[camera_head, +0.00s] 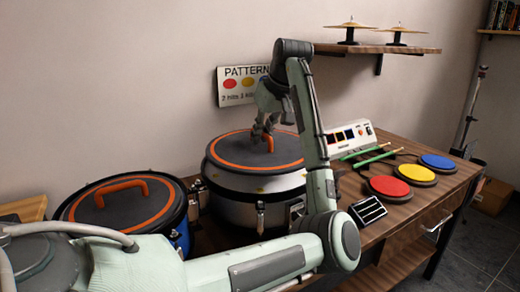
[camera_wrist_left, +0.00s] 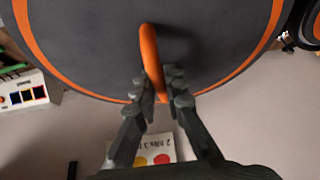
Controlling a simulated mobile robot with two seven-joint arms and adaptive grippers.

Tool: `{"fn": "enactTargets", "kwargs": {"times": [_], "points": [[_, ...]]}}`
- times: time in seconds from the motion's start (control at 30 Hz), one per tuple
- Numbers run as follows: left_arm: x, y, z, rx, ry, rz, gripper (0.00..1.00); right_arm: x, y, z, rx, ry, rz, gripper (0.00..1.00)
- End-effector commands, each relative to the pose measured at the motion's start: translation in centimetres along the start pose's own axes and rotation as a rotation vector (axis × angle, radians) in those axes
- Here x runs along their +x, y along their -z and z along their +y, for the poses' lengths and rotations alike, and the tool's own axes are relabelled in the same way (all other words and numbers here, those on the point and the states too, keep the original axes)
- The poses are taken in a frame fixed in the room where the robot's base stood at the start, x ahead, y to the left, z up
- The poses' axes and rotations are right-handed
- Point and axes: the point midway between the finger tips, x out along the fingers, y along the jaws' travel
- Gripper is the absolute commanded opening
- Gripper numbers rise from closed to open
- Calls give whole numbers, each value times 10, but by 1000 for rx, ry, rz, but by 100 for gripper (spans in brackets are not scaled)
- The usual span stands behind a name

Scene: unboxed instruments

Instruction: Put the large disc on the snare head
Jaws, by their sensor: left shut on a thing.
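The large disc (camera_head: 230,152) is dark grey with an orange ring and an orange handle (camera_head: 269,142). It is level over the silver snare drum (camera_head: 235,211), with a pale band of the drum showing below its front edge. I cannot tell whether disc and head touch. My left gripper (camera_head: 267,133) is shut on the handle from above. In the left wrist view the fingers (camera_wrist_left: 158,84) close on the handle (camera_wrist_left: 149,50), with the disc (camera_wrist_left: 80,40) filling the top. My right gripper is not in view.
A similar disc with an orange handle (camera_head: 122,184) lies on a blue drum at left. Red (camera_head: 388,186), yellow (camera_head: 415,172) and blue (camera_head: 437,161) pads, green sticks (camera_head: 375,149) and a control box (camera_head: 347,136) are on the table at right. A pattern sign (camera_head: 237,88) hangs behind.

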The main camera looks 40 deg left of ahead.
Motion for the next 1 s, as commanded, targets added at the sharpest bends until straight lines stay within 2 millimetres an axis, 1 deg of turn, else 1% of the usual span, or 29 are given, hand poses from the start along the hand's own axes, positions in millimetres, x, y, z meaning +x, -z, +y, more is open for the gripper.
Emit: {"fn": "enactTargets", "kwargs": {"times": [0.03,0.1,0.2,0.27,0.5,0.67,0.87,0.9,1.0], "points": [[6,5,2,1,1,2,0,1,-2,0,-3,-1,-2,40],[12,8,4,1,0,1,0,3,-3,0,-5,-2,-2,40],[17,9,5,0,-1,3,0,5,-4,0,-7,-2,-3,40],[20,7,5,0,-1,2,0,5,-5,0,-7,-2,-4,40],[48,-10,5,1,-1,1,0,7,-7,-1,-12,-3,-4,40],[50,-10,5,-1,-2,4,0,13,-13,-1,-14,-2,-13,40],[52,-12,5,0,-1,3,0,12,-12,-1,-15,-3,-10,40],[53,-12,5,1,-1,1,14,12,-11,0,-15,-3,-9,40],[53,-12,5,1,-1,1,27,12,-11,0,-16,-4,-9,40]]}}
